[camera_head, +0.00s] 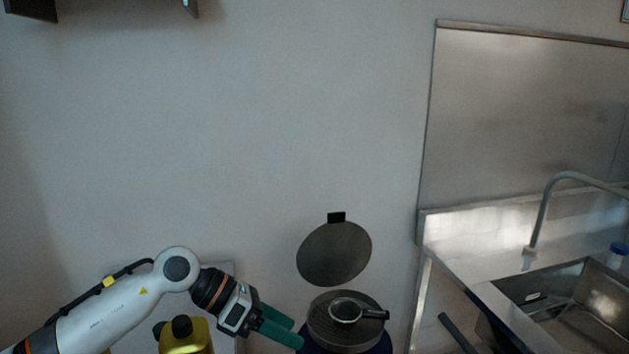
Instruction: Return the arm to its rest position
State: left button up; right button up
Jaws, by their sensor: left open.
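My left arm comes in from the lower left. My left gripper (292,329) has green fingers that point to the right and a little down. It is open, with nothing seen between the fingers. It is just left of a round dark griddle-like plate (322,334) on a dark blue base. A small round pan or ring with a black handle (345,311) rests on that plate. A round grey lid (334,254) stands raised behind the plate. My right gripper is not in view.
A yellow bottle with a black cap (188,338) stands below my left wrist. A steel sink (570,300) with a curved tap (543,215) is at the right, before a steel wall panel (530,120).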

pick_arm(q)
jog(key=s+d+r+n+t+h, duration=0.2)
jog(key=d+r+n+t+h, duration=0.4)
jog(key=r+n+t+h, duration=0.4)
jog(key=a+f+n+t+y, duration=0.4)
jog(key=a+f+n+y, duration=0.4)
jog(key=n, duration=0.6)
jog(key=a+f+n+t+y, duration=0.4)
jog(key=a+f+n+y, duration=0.5)
jog(key=n, duration=0.5)
jog(key=s+a+f+n+g+y, duration=0.2)
jog(key=s+f+n+g, duration=0.2)
jog(key=s+f+g, duration=0.6)
jog(key=s+a+f+n+g+y, duration=0.2)
jog(key=s+f+n+g, duration=0.4)
jog(key=s, duration=0.8)
notch_tip(320, 180, down, 32)
jog(key=s+m+b, duration=0.2)
jog(key=b, duration=0.2)
jog(key=s+a+f+b, duration=0.3)
jog(key=s+f, duration=1.2)
jog(key=f, duration=0.3)
jog(key=shift+s+f+g, duration=0.25)
jog(key=shift+s+g, duration=0.05)
jog(key=shift+g, duration=0.1)
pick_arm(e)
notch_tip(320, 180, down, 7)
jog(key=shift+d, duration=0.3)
